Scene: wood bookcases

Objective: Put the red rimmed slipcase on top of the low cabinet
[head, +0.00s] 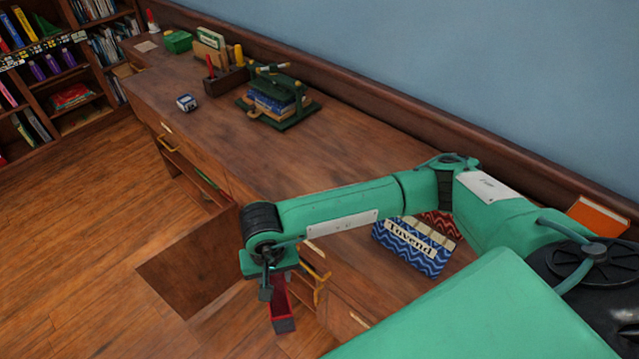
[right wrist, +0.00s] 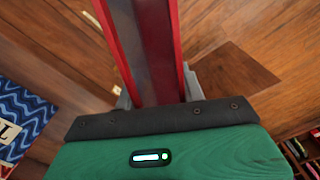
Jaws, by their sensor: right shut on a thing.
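The red rimmed slipcase (head: 282,308) is dark with red edges and hangs from my right gripper (head: 270,288), in front of the low cabinet and below its top. In the right wrist view the slipcase (right wrist: 152,45) runs away from the palm, between the two grey fingers of the right gripper (right wrist: 157,95), which is shut on it. The low cabinet (head: 330,145) is long brown wood and stands along the blue wall. My left gripper is not in view.
A green book stand (head: 290,118) with books, a dark pen holder (head: 225,80) and a small blue-white object (head: 187,102) stand on the cabinet. A blue patterned box (head: 410,247) stands nearer. The middle top is clear. An open wooden panel (head: 190,265) juts from the front.

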